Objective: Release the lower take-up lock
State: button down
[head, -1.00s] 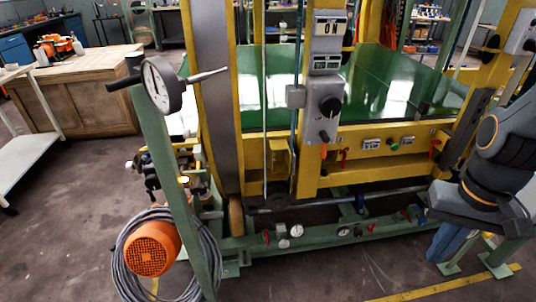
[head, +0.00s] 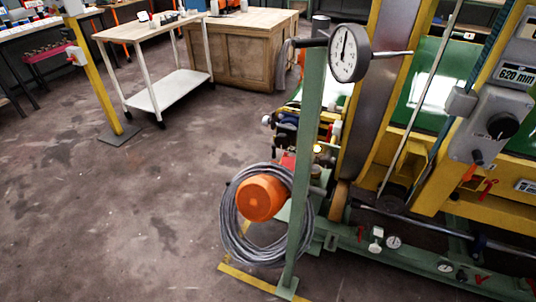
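A machine with a yellow frame (head: 437,202) and a green base rail (head: 410,252) stands at the right in the head view. Red levers sit on it: one on the yellow beam (head: 487,189) and one low on the base rail (head: 360,233), beside small gauges (head: 393,242). I cannot tell which part is the lower take-up lock. A grey control box (head: 492,124) with a black knob hangs on the frame, with an orange-tipped handle (head: 470,172) below it. My gripper is out of view.
A green post (head: 304,170) with a dial gauge (head: 349,53) stands before the machine. A white cart (head: 165,90) and wooden bench (head: 235,60) stand behind.

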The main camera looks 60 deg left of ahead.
aim_at(274, 155)
jog(key=u, duration=3.75)
jog(key=k, duration=0.75)
jog(key=z, duration=1.2)
jog(key=i, duration=0.3)
jog(key=z, duration=0.15)
